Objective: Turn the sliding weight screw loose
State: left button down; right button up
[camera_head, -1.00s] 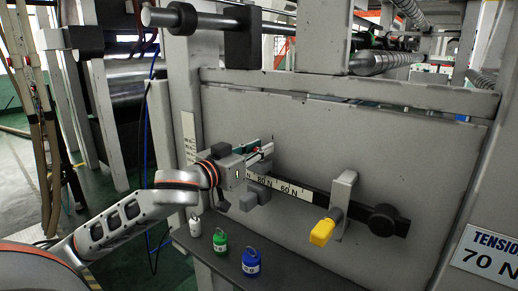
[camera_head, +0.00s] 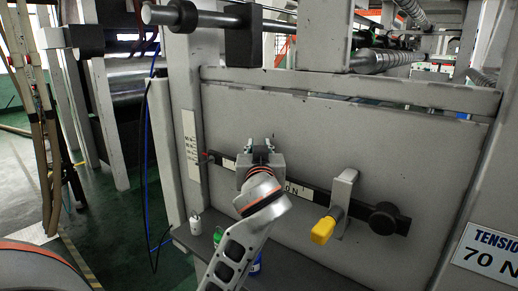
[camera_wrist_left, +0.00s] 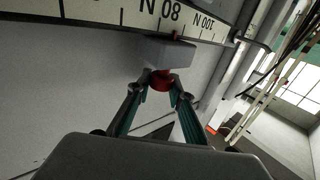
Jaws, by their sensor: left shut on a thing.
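In the left wrist view a grey block, the sliding weight (camera_wrist_left: 165,53), sits at the scale bar (camera_wrist_left: 100,12) near the 80 N mark. A red screw (camera_wrist_left: 161,79) sticks out of the block toward me. My left gripper (camera_wrist_left: 161,86) is shut on the red screw, one fingertip on each side. My right gripper is not in view.
A yellow block (camera_head: 322,231) hangs by the bracket (camera_head: 344,186), and a dark round knob (camera_head: 382,218) ends the bar at right. A white weight (camera_head: 195,226) stands on the lower shelf. Green (camera_head: 218,236) and blue (camera_head: 256,266) weights are partly hidden by my arm.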

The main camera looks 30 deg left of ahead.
pick_arm(q)
jog(key=shift+d+f+n+g+y+b, duration=0.1)
jog(key=shift+n+g+y+b, duration=0.2)
jog(key=shift+n+g+y, duration=0.5)
jog(key=shift+y, duration=0.5)
jog(key=shift+n+g+b, duration=0.35)
jog(key=shift+n+g, duration=0.05)
jog(key=shift+n+g+y, duration=0.4)
jog(key=shift+g+y, duration=0.1)
jog(key=shift+y, duration=0.1)
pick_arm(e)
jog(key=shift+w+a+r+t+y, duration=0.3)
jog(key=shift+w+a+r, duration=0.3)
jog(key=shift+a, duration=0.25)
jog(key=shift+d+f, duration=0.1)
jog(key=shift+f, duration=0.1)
pick_arm(q)
jog(key=c, duration=2)
grip_release()
jog(key=shift+c, duration=0.2)
jog(key=shift+w, duration=0.1)
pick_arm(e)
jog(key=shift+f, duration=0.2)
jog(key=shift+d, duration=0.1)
